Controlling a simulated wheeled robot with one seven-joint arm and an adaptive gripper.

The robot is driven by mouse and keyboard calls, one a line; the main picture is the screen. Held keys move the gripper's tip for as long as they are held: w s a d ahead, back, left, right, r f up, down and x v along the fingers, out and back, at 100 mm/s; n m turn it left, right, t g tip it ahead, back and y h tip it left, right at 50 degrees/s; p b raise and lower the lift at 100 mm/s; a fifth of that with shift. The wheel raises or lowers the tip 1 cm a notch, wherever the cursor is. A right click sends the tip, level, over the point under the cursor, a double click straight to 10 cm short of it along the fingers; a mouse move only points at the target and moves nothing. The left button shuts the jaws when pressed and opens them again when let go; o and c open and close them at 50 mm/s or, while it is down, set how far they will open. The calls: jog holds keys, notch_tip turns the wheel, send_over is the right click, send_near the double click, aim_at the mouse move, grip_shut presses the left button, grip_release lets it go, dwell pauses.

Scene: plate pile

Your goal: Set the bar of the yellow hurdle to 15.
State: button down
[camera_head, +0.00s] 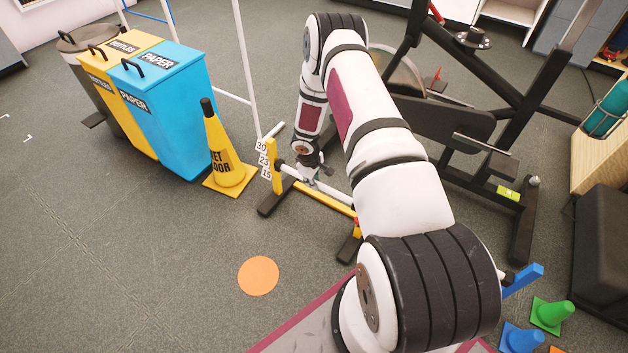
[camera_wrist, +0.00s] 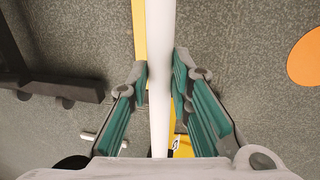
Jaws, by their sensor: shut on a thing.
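The yellow hurdle (camera_head: 275,157) stands on the floor in the middle of the head view, on dark feet. Its left post carries white number plates reading 30, 23 and 15 (camera_head: 266,174), from top to bottom. The hurdle's white bar (camera_head: 334,193) runs from near that post toward the lower right. I cannot tell exactly which mark it is level with. My gripper (camera_head: 309,176) is at the bar, shut on it. In the wrist view, the white bar (camera_wrist: 160,60) passes between the green-padded fingers, with a yellow part of the hurdle (camera_wrist: 139,30) below it.
A black exercise machine (camera_head: 440,122) is close on the right. An orange disc (camera_head: 258,276) lies on open floor in front. Small cones (camera_head: 552,314) are at lower right.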

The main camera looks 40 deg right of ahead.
notch_tip(320, 180, down, 8)
jog(key=b, duration=0.3)
jog(key=shift+r, duration=0.25)
jog(key=c, duration=1.4)
grip_release()
jog(key=shift+c, duration=0.2)
notch_tip(320, 180, up, 12)
jog(key=a, duration=0.2)
jog(key=shift+s+f, duration=0.15)
jog(key=shift+s, duration=0.25)
